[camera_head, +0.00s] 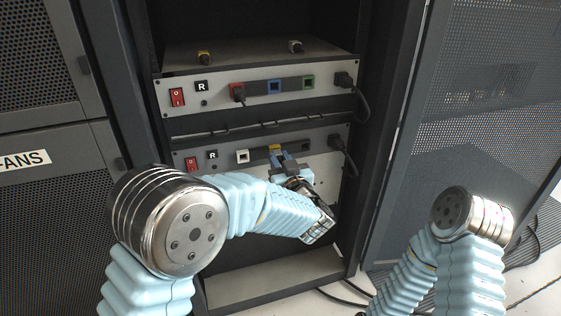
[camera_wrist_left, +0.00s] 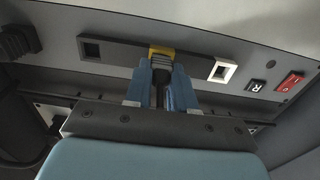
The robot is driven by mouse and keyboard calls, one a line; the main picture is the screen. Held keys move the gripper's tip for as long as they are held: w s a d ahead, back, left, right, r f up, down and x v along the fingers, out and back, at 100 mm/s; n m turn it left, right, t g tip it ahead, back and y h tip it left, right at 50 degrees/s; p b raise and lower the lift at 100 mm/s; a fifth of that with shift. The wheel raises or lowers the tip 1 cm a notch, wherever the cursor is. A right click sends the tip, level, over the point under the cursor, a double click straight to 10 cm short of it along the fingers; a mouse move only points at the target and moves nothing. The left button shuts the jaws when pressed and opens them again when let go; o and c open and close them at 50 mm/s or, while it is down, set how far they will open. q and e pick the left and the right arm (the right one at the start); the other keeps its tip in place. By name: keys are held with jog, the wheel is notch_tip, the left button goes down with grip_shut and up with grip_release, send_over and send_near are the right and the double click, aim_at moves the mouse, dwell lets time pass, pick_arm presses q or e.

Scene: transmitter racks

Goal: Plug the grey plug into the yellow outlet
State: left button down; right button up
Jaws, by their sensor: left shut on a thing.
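The yellow outlet (camera_head: 274,148) is on the front of the lower rack unit, right of a white outlet (camera_head: 242,156). It also shows in the left wrist view (camera_wrist_left: 161,52), just past my fingertips. My left gripper (camera_head: 280,158) points at it, with blue fingers (camera_wrist_left: 162,75) shut on a dark piece, apparently the grey plug (camera_wrist_left: 160,90). The fingers hide most of this plug, and I cannot tell whether it is seated in the outlet. My right arm shows at the right, but its gripper is out of view.
The upper unit (camera_head: 255,92) carries a plug in its red outlet, plus blue and green outlets. A black plug with cable (camera_head: 337,142) is at the lower unit's right end. An open mesh door (camera_head: 480,100) stands right.

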pick_arm(q)
jog(key=shift+w, duration=0.1)
jog(key=c, duration=0.9)
grip_release()
jog(key=shift+o, duration=0.2)
jog(key=p+v, duration=0.1)
jog(key=v, duration=1.3)
